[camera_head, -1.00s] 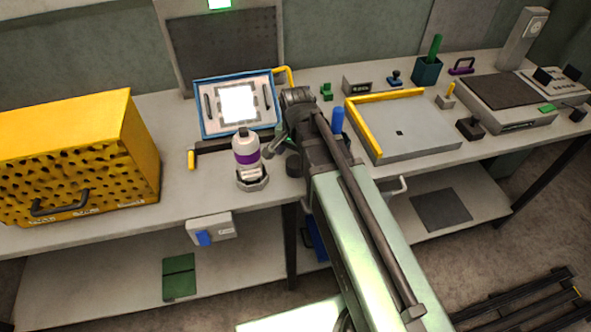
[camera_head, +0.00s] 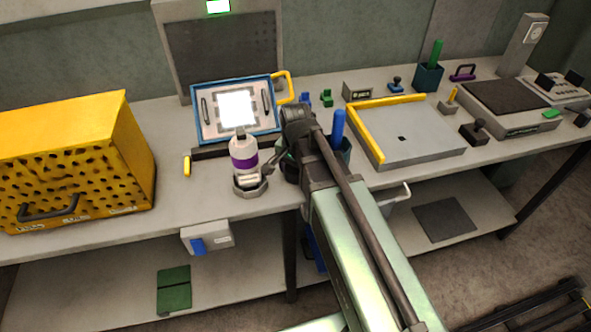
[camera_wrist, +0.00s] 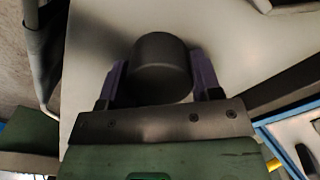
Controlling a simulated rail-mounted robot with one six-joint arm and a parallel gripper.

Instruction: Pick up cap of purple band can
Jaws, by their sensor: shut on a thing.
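The purple band can (camera_head: 244,155) is a white bottle-like can with a purple band. It stands upright in a grey holder (camera_head: 250,188) at the bench's front, and its narrow pale top is bare. A dark grey cylindrical cap (camera_wrist: 162,68) shows in the wrist view between two purple fingers. My gripper (camera_wrist: 160,72) is shut on this cap, with a finger touching each side. In the head view my arm hides most of the gripper and the cap, just right of the can.
A yellow perforated box (camera_head: 70,160) stands at left. A blue-framed lit panel (camera_head: 236,108) is behind the can. A dark holder with a blue handle (camera_head: 338,127) stands right of my arm. A grey plate with yellow edges (camera_head: 410,140) lies further right.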

